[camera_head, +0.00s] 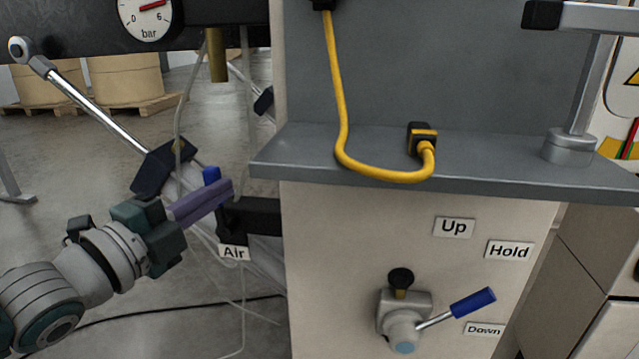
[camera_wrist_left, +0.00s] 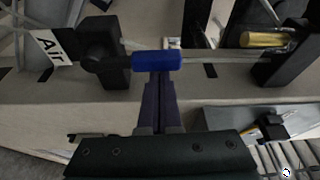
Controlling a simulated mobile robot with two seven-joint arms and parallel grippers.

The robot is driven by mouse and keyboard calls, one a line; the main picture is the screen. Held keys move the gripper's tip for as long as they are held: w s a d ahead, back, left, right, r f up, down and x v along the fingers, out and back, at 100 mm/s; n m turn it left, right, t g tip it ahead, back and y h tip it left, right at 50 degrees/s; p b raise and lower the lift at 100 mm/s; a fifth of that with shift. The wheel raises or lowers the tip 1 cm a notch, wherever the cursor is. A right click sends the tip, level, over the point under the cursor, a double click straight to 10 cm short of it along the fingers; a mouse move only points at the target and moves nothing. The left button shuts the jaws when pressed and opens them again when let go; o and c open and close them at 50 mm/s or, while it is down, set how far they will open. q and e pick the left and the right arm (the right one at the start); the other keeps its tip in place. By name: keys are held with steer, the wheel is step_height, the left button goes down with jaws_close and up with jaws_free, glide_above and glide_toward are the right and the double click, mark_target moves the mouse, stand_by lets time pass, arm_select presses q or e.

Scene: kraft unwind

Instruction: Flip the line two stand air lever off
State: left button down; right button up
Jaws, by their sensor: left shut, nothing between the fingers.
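The air lever has a blue handle (camera_head: 211,174) that shows just above my purple fingers in the head view. In the left wrist view, the blue handle (camera_wrist_left: 157,60) lies across my fingertips, sticking out sideways from a black valve body (camera_wrist_left: 103,42). A white "Air" label (camera_head: 234,253) hangs below the valve; it also shows in the left wrist view (camera_wrist_left: 50,46). My left gripper (camera_head: 226,187) is shut with nothing between its fingers. Its fingertips (camera_wrist_left: 160,76) are at the handle's edge, touching or almost touching it. My right gripper is not in view.
A grey cabinet shelf (camera_head: 500,178) juts out right of the valve, with a yellow cable (camera_head: 345,120). Below it is another blue-handled lever (camera_head: 473,302), pointing up-right between "Hold" (camera_head: 509,250) and "Down" (camera_head: 484,329) labels. A pressure gauge (camera_head: 148,14) is at upper left.

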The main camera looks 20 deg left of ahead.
arm_select(q)
steer(key=shift+a, duration=0.15)
steer(key=s+a+f+n+t+y+b, duration=0.1)
steer(key=a+f+n+y+b, duration=0.2)
steer(key=n, duration=0.7)
steer(key=s+a+f+n+t+y+b, duration=0.1)
steer(key=a+f+n+t+y+b, duration=0.1)
steer(key=n, duration=0.9)
steer(key=shift+a+f+n+y+b, duration=0.3)
steer(key=shift+a+f+y+b, duration=0.7)
steer(key=shift+a+b, duration=1)
steer(key=shift+d+r+y, duration=0.15)
steer(key=shift+d+y, duration=0.1)
steer(key=shift+y, duration=0.05)
step_height(320, 180, up, 6)
steer(key=p, duration=0.4)
steer(key=f+v, duration=0.1)
steer(key=v, duration=0.9)
steer(key=shift+f+p, duration=0.4)
steer(key=shift+f, duration=0.05)
